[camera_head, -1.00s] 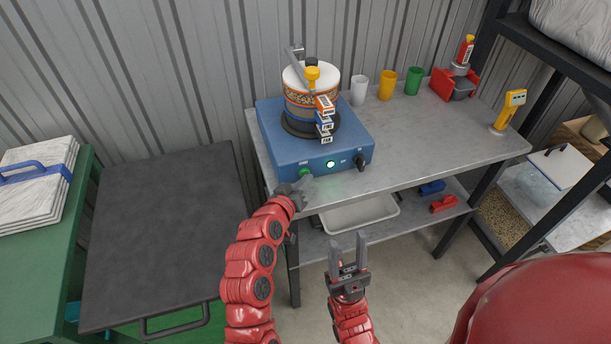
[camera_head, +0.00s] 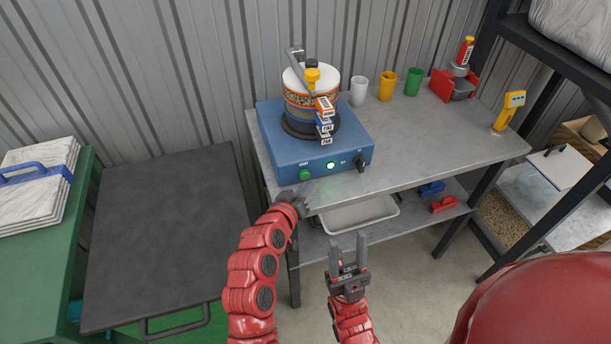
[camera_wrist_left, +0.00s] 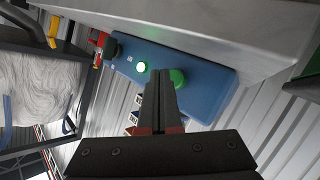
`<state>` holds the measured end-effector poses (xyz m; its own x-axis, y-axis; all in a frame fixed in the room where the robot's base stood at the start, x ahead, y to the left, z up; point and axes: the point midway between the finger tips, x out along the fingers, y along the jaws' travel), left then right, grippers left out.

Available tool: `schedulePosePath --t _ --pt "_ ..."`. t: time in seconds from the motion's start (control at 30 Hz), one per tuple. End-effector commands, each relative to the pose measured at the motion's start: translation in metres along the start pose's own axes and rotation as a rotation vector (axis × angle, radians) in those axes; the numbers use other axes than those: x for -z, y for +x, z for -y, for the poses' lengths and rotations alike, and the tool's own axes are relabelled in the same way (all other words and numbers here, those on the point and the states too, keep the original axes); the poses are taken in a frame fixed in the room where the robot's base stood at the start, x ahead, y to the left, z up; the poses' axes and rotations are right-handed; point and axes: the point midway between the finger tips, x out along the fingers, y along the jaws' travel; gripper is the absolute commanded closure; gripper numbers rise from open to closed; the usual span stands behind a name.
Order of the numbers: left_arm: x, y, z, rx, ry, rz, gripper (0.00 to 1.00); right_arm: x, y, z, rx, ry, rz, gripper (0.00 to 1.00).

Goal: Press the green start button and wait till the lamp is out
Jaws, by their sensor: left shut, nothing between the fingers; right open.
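The green start button (camera_head: 305,175) is on the front of the blue machine (camera_head: 285,150). The lamp (camera_head: 331,165) beside it glows bright whitish green; it also shows lit in the left wrist view (camera_wrist_left: 141,66). A round sieve stack (camera_head: 310,100) with a white lid stands clamped on the machine. My left gripper (camera_head: 301,205) is shut and empty, just below and in front of the button. In the left wrist view, its closed tips (camera_wrist_left: 163,76) appear beside the button (camera_wrist_left: 178,79); a small gap shows in the head view. My right gripper (camera_head: 348,245) is open and empty, in front of the table.
The machine stands on a grey table (camera_head: 430,150). White, yellow and green cups (camera_head: 387,86) stand behind. A black knob (camera_head: 360,164) sits right of the lamp. A white tray (camera_head: 360,214) lies on the lower shelf. A dark cart top (camera_head: 165,235) is at left.

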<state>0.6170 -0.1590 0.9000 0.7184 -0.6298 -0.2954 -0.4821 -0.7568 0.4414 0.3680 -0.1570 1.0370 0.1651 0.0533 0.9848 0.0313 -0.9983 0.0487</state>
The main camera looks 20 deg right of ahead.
Motion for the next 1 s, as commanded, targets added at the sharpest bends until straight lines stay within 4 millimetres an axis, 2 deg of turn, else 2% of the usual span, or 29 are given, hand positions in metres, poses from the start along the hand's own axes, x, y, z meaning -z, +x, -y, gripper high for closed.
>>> schedulePosePath --t 0.23,0.7,1.0 --pt "-0.003 -0.005 -0.004 -0.001 -0.001 0.001 1.0 0.001 0.004 0.0 0.0 0.0 0.0 0.53" --pt "-0.025 -0.034 -0.025 0.0 -0.002 0.002 1.0 0.004 0.021 -0.001 0.0 0.0 0.0 0.53" --pt "-0.025 -0.035 -0.025 0.0 -0.001 0.0 1.0 0.003 0.021 -0.001 0.0 0.0 0.0 0.53"
